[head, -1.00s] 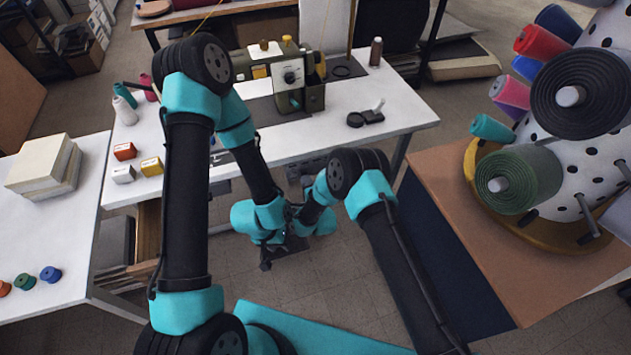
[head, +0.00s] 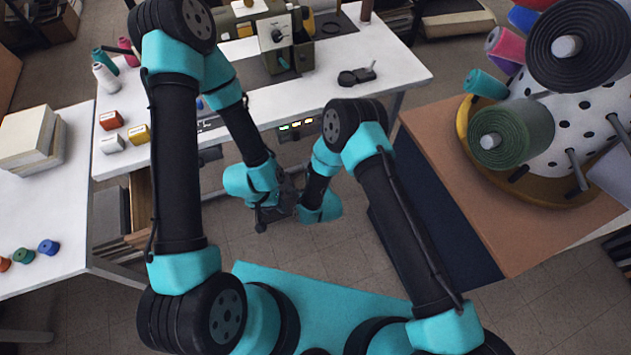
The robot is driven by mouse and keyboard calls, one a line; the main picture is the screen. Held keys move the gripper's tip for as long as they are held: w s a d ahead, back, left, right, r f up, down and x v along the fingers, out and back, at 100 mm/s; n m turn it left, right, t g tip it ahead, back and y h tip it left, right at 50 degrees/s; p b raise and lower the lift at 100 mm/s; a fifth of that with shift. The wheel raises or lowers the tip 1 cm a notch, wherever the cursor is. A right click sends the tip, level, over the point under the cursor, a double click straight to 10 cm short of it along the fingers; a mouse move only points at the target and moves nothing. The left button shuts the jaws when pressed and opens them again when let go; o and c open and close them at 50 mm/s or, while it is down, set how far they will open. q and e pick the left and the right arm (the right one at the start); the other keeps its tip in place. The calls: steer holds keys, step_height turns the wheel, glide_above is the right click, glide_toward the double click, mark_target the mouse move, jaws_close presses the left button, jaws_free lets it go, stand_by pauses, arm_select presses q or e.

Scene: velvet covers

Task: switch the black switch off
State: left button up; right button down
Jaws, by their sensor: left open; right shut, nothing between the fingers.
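A dark control box (head: 291,137) hangs under the front edge of the white sewing table, with small green and orange lights showing. I cannot clearly make out a black switch on it; my arms cover part of that area. My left gripper (head: 263,222) is open, below and in front of the table edge. My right gripper (head: 288,187) is shut and empty, close beside and slightly above the left one, partly hidden by the arm links. Both are apart from the box.
A sewing machine (head: 284,38) with a dial stands on the white table (head: 405,72), beside a small black object (head: 355,76). Thread spools and small boxes are at the left. A wooden table (head: 425,150) with a cone rack stands at the right.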

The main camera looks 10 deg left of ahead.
steer(key=v, duration=0.7)
steer(key=shift+s, duration=0.25)
arm_select(q)
steer(key=shift+c, duration=0.3)
arm_select(e)
steer(key=shift+d, duration=0.1)
